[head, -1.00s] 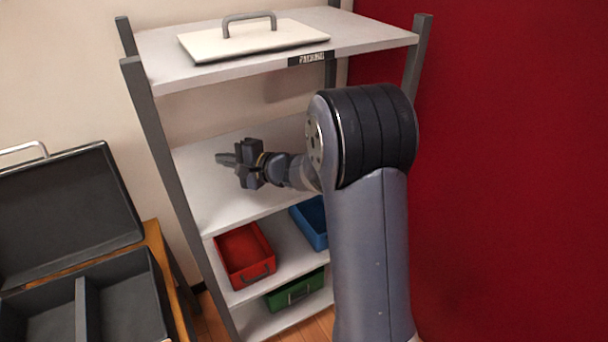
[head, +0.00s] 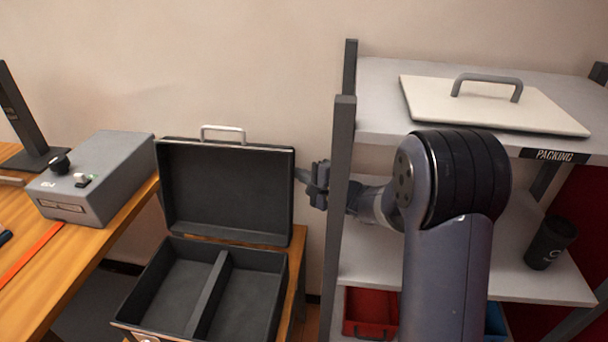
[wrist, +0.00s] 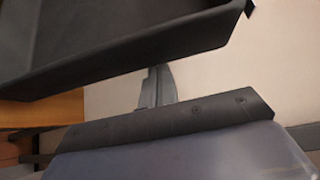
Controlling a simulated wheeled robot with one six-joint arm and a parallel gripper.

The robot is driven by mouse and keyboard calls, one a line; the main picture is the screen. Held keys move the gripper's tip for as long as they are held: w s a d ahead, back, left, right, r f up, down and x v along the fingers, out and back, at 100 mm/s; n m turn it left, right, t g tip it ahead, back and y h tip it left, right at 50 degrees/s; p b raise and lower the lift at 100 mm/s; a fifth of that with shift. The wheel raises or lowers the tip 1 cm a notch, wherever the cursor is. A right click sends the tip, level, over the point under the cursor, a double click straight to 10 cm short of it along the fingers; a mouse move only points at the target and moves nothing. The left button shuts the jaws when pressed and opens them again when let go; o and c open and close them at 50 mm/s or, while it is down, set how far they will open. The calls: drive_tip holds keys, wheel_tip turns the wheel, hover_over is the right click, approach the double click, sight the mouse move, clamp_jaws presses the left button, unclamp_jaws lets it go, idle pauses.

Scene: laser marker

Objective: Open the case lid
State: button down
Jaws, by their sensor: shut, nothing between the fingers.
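The dark case has its lid (head: 226,188) standing up, open, with a metal handle on its top edge. The case body (head: 208,292) has two empty-looking compartments split by a divider. My gripper (head: 302,175) is at the lid's right edge in the head view; I cannot tell if it touches. Its fingers are together with nothing between them. In the wrist view the fingers (wrist: 156,88) show beyond my wrist, just below the dark edge of the lid (wrist: 120,60).
A shelf post (head: 341,200) stands close to my forearm. The shelf's top board (head: 385,110) carries a white handled panel (head: 490,105); a black cup (head: 550,243) stands lower. Left, a wooden table (head: 90,245) holds a grey box (head: 95,175). Red and blue bins sit low.

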drive_tip(key=shift+s+f+b, duration=0.1)
drive_tip(key=shift+f+b, duration=0.05)
drive_tip(key=shift+b, duration=0.5)
drive_tip(key=shift+n+t+y, duration=0.4)
drive_tip(key=shift+n+t, duration=0.2)
drive_tip(key=shift+n, duration=0.2)
drive_tip(key=shift+s+a+r+b, duration=0.1)
drive_tip(key=shift+s+r+b, duration=0.4)
drive_tip(key=shift+b, duration=1.2)
drive_tip(key=shift+s+a+r+b, duration=0.15)
drive_tip(key=shift+s+b, duration=0.6)
drive_tip(key=shift+b, duration=1)
drive_tip(key=shift+s+r+b, duration=0.3)
drive_tip(key=shift+s+b, duration=0.35)
drive_tip(key=shift+b, duration=1.05)
wheel_tip(320, 180, up, 10)
drive_tip(key=p, duration=0.2)
hover_over(293, 175)
drive_tip(key=v, duration=0.2)
drive_tip(key=shift+s+d, duration=0.1)
drive_tip(key=shift+s, duration=0.1)
